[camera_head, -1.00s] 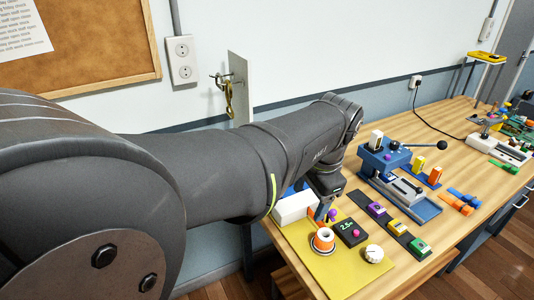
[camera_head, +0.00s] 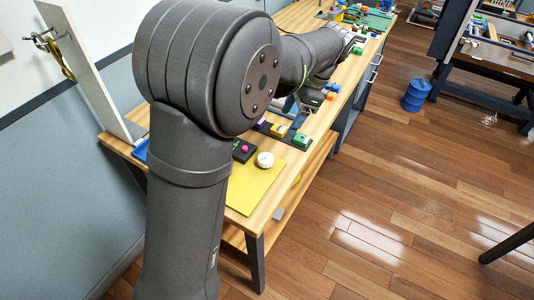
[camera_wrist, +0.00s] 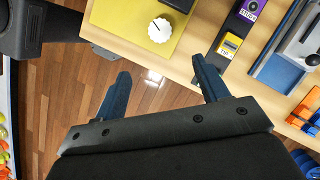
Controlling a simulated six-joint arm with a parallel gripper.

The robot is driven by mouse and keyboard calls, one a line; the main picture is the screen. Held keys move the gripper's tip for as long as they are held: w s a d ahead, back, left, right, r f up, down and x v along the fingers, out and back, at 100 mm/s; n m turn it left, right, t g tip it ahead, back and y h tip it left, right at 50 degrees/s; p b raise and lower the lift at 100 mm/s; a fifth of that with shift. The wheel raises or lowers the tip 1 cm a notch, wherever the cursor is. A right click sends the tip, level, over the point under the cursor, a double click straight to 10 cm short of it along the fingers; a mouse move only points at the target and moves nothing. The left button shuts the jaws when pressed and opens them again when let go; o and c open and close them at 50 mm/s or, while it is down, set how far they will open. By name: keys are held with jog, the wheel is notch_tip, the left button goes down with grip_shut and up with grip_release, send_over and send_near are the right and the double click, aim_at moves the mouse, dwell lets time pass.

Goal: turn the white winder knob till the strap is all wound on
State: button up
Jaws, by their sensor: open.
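A round white knob (camera_wrist: 160,29) with a dark mark on its face sits on a yellow board (camera_wrist: 115,22) at the top of the wrist view. It also shows in the head view as a white knob (camera_head: 265,160) on the board's right part. My gripper (camera_wrist: 160,67) has its two blue fingers wide apart with nothing between them. In the wrist picture the fingertips are below the knob, apart from it, past the bench edge with floor behind them. I cannot make out the strap in either view. My arm hides the left part of the board in the head view.
A black strip (camera_wrist: 238,30) with coloured blocks lies right of the board. A blue tray (camera_wrist: 275,72) and orange and blue pieces lie farther right. A white panel (camera_head: 90,75) with a hook and brass clip stands at the left.

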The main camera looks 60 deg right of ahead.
aim_at(266, 158)
jog(key=x, duration=1.6)
jog(key=c, duration=1)
